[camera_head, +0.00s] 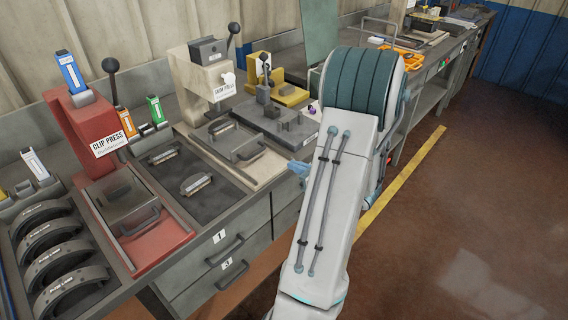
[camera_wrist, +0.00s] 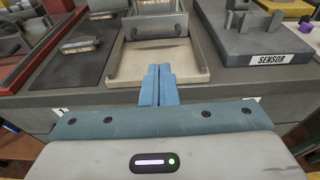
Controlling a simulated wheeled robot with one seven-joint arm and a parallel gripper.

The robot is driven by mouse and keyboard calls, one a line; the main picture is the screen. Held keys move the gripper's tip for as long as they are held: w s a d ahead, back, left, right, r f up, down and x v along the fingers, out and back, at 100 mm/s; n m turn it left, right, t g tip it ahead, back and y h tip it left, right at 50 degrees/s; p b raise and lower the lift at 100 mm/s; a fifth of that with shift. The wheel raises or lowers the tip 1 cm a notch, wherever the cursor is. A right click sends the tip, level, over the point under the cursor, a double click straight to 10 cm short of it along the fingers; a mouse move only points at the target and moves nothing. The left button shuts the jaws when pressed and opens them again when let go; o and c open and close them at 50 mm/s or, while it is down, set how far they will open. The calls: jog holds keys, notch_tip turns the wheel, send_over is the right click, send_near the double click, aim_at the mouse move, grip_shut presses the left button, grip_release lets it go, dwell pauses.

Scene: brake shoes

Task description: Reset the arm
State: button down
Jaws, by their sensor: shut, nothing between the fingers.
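My gripper shows in the wrist view (camera_wrist: 158,72) as two blue fingers pressed together with nothing between them. Its fingertips are over the front edge of a beige press base, and I cannot tell the height. In the head view my gripper (camera_head: 299,169) shows as a small blue part at the left side of my arm, in front of the bench. My white arm (camera_head: 330,200) reaches from the bottom of the picture up past the bench edge and hides part of the bench behind it.
The grey bench (camera_head: 205,228) holds a red clip press (camera_head: 95,130), a beige press (camera_head: 205,80), a dark mat (camera_head: 160,165) with two small parts, and several curved brake shoes (camera_head: 45,235) at left. A sensor fixture (camera_wrist: 265,45) stands right of the beige base. Open floor (camera_head: 470,210) lies to the right.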

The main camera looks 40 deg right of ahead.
jog(key=shift+s+r, duration=0.1)
jog(key=shift+s, duration=0.5)
jog(key=w+a+r+n+g+y, duration=0.15)
jog(key=a+n+g+y, duration=0.45)
jog(key=a, duration=0.6)
jog(key=a+r+n+g+y, duration=0.1)
jog(key=a+r+n+g, duration=0.2)
jog(key=a+n, duration=0.75)
jog(key=s+a+r+n+g+h, duration=0.3)
jog(key=s+a+n+h, duration=0.5)
jog(key=n, duration=1)
jog(key=shift+s+a+r+g+h, duration=0.35)
jog(key=shift+s+a+r, duration=0.35)
jog(key=shift+s+a, duration=0.25)
